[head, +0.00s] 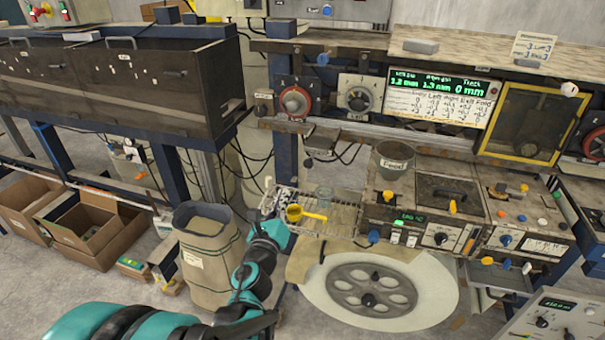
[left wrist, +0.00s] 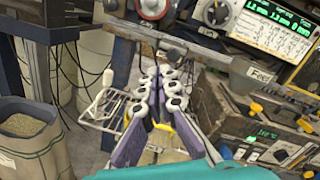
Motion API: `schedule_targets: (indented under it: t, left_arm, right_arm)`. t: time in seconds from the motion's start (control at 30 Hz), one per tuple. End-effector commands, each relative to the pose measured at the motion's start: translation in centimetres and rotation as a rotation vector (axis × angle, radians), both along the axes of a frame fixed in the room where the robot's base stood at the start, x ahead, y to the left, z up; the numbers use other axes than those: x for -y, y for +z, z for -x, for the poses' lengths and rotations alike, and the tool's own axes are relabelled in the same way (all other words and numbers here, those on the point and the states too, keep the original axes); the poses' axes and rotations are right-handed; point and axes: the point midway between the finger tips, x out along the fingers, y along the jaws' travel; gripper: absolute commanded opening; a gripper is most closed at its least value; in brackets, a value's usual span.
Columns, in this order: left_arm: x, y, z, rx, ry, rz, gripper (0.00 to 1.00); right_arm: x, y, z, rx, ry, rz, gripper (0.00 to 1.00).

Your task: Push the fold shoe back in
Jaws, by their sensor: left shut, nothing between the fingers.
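No part is labelled as the fold shoe, and I cannot tell for certain which part it is. A grey metal block (head: 322,138) hangs under the front rail of the machine, below the dials. My left gripper (head: 276,196) is at the left end of the wire rack, lower and to the left of that block. In the left wrist view its purple fingers (left wrist: 164,75) are shut and empty, pointing toward the rail (left wrist: 185,45). The fingers hide part of the rack and the area behind them. My right gripper is not in view.
A spoked wheel (head: 372,290) lies below. A grain sack (head: 208,255) stands left of my arm.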

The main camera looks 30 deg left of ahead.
Motion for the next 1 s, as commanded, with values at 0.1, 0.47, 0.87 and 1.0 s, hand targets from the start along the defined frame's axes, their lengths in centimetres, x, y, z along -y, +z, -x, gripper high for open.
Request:
schedule_targets:
  t: [0.1,0.47,0.87,1.0]
  left_arm:
    - [0.1,-1.3,-0.2,-0.086,-0.058,-0.317,0.0]
    - [0.3,-2.3,-2.8,-0.141,-0.105,-0.505,0.0]
    - [-1.5,-2.0,-10.9,-0.141,-0.102,-0.502,0.0]
    - [-1.9,-1.9,-12.7,-0.14,-0.103,-0.501,0.0]
  right_arm:
    - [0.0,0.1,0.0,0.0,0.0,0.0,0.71]
    - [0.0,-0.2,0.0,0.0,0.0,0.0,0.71]
    - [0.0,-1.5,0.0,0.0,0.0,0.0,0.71]
    - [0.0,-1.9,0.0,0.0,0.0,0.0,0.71]
